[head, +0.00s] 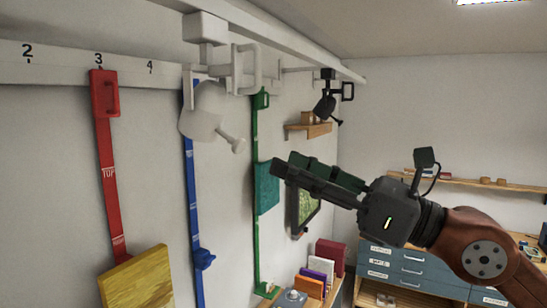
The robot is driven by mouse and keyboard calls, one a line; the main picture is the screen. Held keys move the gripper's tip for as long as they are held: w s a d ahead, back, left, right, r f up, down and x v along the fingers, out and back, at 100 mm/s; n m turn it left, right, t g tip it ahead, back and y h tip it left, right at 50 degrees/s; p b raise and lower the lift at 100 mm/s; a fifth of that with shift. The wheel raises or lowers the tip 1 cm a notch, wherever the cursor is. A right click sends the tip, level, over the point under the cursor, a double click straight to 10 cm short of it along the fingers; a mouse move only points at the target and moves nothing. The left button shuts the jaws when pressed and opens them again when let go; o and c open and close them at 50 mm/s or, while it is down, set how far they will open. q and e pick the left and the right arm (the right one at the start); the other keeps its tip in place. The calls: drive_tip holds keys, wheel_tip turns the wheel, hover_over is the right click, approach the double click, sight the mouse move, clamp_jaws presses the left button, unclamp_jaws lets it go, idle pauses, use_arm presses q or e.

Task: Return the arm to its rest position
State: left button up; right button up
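My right arm comes in from the lower right, with a reddish-brown link and a black wrist. My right gripper (282,165) points left and slightly up, in front of the wall and apart from the hanging straps as far as I can see. Its dark fingers are seen nearly side-on and overlap, so I cannot tell whether they are open or shut. No held object is visible at the tips. My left arm and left gripper are not in view.
Red (110,190), blue (191,170) and green (256,220) straps hang on the left wall. A white lamp-like fixture (203,112) and a black one (325,106) hang from the overhead rail. Blue drawers (405,263) stand behind my arm. Books (320,268) sit at lower centre.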

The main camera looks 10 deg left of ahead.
drive_tip(key=shift+s+d+f, duration=0.15)
drive_tip(key=shift+d, duration=0.3)
